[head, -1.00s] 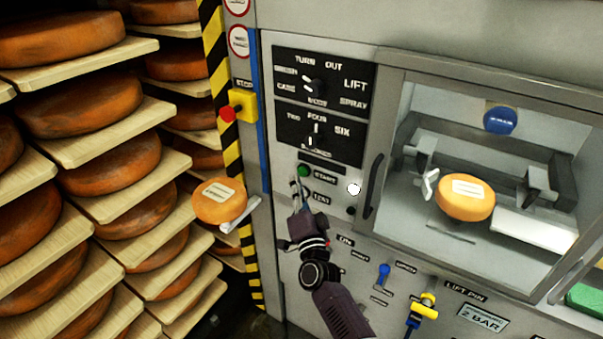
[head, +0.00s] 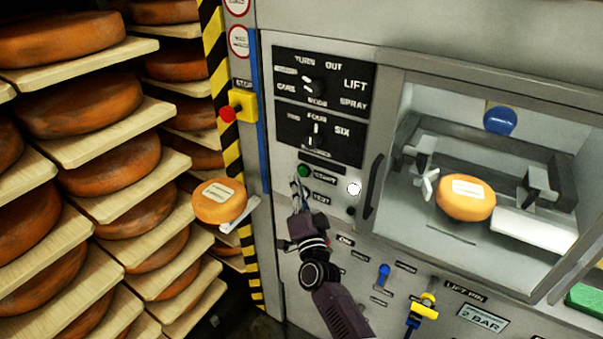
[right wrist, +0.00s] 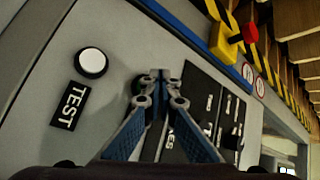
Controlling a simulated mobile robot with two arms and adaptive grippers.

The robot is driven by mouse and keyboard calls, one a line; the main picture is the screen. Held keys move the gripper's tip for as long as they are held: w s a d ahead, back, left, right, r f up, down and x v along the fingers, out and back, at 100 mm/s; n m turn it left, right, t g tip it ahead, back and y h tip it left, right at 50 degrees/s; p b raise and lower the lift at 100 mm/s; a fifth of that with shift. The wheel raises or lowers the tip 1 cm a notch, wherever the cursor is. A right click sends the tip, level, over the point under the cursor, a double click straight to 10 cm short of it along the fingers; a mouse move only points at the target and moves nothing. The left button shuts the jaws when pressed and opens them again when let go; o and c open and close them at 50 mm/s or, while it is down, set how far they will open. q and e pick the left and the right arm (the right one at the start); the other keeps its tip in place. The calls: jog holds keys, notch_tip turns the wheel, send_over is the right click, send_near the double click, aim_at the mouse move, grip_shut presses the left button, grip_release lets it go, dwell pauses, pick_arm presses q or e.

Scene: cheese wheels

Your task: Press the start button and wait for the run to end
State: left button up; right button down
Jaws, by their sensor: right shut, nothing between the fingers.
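The green start button (head: 303,170) is on the grey machine panel, left of its START label. My right gripper (head: 298,186) is shut and empty, its tips at the button's lower left. I cannot tell from this view whether they touch it. In the right wrist view the closed fingers (right wrist: 160,88) cover most of the button; only a bit of green shows behind them. A white round lamp or button (head: 354,188) is right of the START and TEST labels. A cheese wheel (head: 466,198) stands behind the chamber window, between grey holders. My left gripper is out of view.
A red stop button (head: 227,115) on a yellow box is left of the panel, by a striped post. A cheese wheel (head: 219,201) sits on a small arm near the post. Shelves of wheels fill the left. A blue lever (head: 383,273) and yellow handle (head: 424,305) are lower right.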

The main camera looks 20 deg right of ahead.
jog(key=shift+w+d, duration=0.1)
jog(key=shift+w+d, duration=0.2)
